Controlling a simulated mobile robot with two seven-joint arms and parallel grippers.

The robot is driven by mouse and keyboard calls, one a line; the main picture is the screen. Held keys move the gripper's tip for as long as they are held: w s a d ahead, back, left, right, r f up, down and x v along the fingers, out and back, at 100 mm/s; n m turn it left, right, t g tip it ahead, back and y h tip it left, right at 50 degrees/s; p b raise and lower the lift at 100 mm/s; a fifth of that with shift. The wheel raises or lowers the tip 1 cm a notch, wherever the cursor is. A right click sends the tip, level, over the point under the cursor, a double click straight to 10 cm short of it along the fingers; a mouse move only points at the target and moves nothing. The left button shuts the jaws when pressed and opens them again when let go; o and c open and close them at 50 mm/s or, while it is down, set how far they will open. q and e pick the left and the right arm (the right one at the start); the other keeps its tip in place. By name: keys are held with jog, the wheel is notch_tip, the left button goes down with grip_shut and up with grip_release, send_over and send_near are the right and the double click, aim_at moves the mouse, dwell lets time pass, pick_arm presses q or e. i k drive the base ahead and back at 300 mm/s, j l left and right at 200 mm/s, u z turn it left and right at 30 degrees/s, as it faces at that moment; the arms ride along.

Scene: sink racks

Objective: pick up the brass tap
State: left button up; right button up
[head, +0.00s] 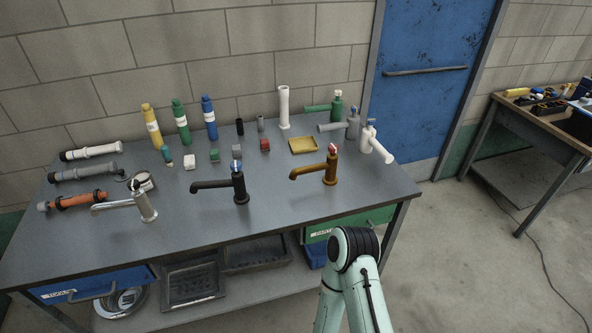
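The brass tap (329,170) stands upright on the grey workbench (290,211), right of the middle, with its spout pointing left and a small red-and-white mark on top. A black tap (240,187) stands to its left, and a chrome tap (146,207) stands further left. Part of my arm shows at the bottom, in front of the bench and below the brass tap. Neither gripper is in view, and nothing touches the brass tap.
A yellow tray (303,145) lies close behind the brass tap. White pipe fittings (376,147) stand to its right and bottles (208,117) at the back. Pipes (78,200) lie at the left. The bench top in front of the brass tap is clear.

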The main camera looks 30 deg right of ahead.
aim_at(331, 179)
jog(key=l+u, duration=0.4)
jog(key=k+l+u, duration=0.2)
jog(key=l+u, duration=0.25)
jog(key=k+l+u, duration=0.1)
jog(key=l, duration=0.25)
jog(key=k+l+u, duration=0.1)
jog(key=l, duration=0.25)
jog(key=k+l+u, duration=0.1)
jog(key=k+l, duration=0.2)
